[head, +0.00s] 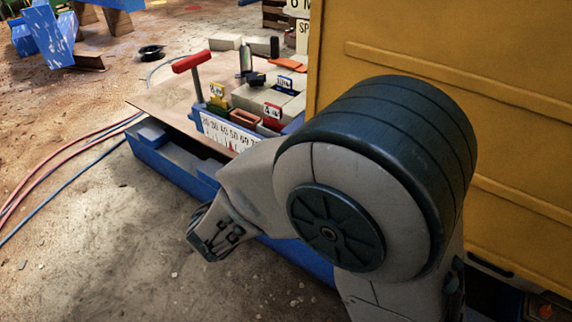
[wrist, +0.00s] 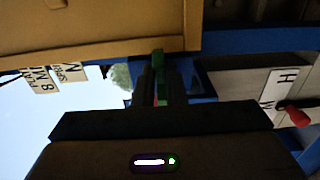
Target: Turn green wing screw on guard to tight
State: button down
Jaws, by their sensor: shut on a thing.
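The green wing screw (wrist: 157,58) shows in the wrist view at the lower edge of a yellow panel (wrist: 95,32), which looks to be the guard. My gripper (wrist: 157,80) is shut on the screw, with its dark fingers on either side of the green part. The fingers hide much of the screw, and its turn angle cannot be read. In the head view a large yellow panel (head: 435,35) fills the right side. My arm stands in front of it, and neither the screw nor the fingertips can be made out there.
A blue frame (wrist: 245,40) and a pale panel with a letter plate (wrist: 278,90) and red knob (wrist: 298,117) lie close on the right in the wrist view. In the head view, a red-handled lever (head: 190,63) rises from a blue bench with a number scale (head: 228,132). Hoses (head: 70,150) cross the floor.

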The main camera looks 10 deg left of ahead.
jog(key=c, duration=1.5)
grip_release()
jog(key=p+v, duration=0.2)
jog(key=v, duration=1.2)
jog(key=shift+d+p, duration=0.1)
jog(key=shift+p, duration=0.3)
